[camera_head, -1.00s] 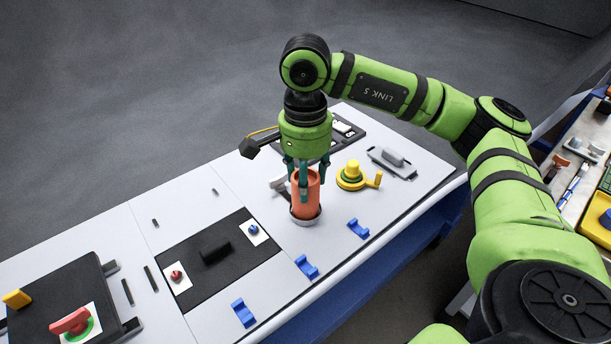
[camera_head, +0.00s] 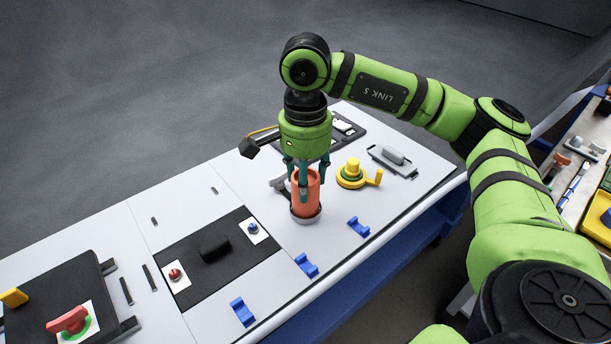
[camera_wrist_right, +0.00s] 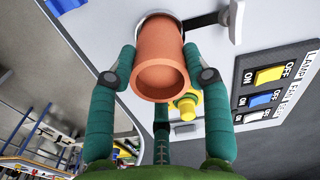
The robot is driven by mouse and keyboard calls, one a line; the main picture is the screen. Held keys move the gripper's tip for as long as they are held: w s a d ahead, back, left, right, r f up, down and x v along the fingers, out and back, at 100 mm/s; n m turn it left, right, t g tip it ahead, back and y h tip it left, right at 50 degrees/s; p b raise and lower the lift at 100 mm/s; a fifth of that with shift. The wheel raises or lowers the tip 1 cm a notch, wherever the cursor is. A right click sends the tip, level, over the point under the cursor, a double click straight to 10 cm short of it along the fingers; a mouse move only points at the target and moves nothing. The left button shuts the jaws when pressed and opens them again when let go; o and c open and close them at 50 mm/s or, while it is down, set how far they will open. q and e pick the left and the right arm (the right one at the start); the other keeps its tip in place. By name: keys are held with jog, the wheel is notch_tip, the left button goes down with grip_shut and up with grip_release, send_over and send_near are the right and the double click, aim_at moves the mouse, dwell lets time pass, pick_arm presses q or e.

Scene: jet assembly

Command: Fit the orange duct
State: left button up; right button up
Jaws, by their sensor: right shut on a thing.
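The orange duct (camera_head: 306,193) stands upright on the white panel, its lower end in a grey-white round collar (camera_head: 306,218). My right gripper (camera_head: 305,172) comes down on it from above, its teal fingers shut around the upper part. In the right wrist view the duct (camera_wrist_right: 160,62) shows its open hollow end towards the camera, with the fingertips of my right gripper (camera_wrist_right: 160,75) pressed on both sides. The far end of the duct meets the collar there; how deep it sits inside is hidden. My left gripper is not in view.
A yellow crank (camera_head: 352,174) and a grey handle (camera_head: 393,158) are to the right of the duct. Several blue brackets (camera_head: 307,266) lie along the front edge. A black plate (camera_head: 185,262) is at left. A switch box (camera_wrist_right: 270,85) shows in the wrist view.

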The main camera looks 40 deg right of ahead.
jog(key=shift+f, duration=0.1)
jog(key=o, duration=1.1)
notch_tip(320, 180, up, 12)
jog(key=shift+r, duration=0.1)
